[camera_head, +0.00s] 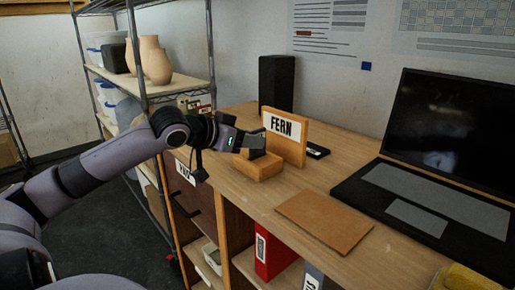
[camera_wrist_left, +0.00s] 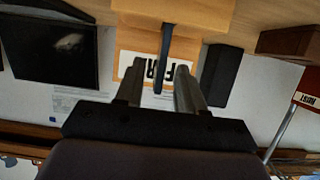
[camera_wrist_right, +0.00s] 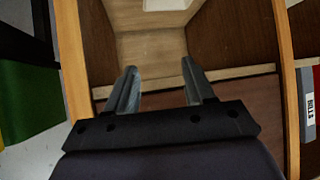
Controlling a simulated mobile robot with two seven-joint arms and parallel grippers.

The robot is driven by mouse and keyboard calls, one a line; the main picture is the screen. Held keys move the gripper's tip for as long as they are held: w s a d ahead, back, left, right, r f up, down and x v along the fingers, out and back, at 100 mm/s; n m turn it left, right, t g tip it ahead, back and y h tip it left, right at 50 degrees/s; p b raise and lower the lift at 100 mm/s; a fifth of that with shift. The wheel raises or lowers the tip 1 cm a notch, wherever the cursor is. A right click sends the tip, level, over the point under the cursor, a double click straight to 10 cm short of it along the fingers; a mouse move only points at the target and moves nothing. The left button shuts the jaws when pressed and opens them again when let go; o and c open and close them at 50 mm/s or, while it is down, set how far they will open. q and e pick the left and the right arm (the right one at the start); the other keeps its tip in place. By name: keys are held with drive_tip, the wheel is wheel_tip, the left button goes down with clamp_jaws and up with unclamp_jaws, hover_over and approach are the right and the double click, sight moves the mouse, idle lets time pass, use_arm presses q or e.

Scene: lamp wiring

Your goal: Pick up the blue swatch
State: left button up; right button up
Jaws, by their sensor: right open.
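A thin dark blue-grey piece (camera_wrist_left: 165,58), which looks like the blue swatch seen edge-on, stands at the wooden FERN stand (camera_head: 286,136) in the left wrist view. My left gripper (camera_head: 250,145) is at the stand, in front of its label. In the left wrist view its two fingers are apart, one on each side of the thin piece, with a gap showing on both sides. In the head view the gripper mostly hides the piece. My right gripper (camera_wrist_right: 161,90) is open and empty, facing a wooden compartment (camera_wrist_right: 150,50) in the right wrist view.
An open laptop (camera_head: 440,150) and a tan board (camera_head: 325,220) lie on the desk to the right. A black speaker (camera_head: 276,83) stands behind the stand. A shelf rack (camera_head: 150,88) with vases is at left. A red binder (camera_head: 270,252) stands below. A small blue square (camera_head: 366,66) is on the wall.

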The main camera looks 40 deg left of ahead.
use_arm(q)
drive_tip(key=shift+p+x, duration=0.4)
drive_tip(key=shift+x, duration=0.55)
drive_tip(key=shift+w+f, duration=0.2)
drive_tip(key=shift+w, duration=0.4)
clamp_jaws()
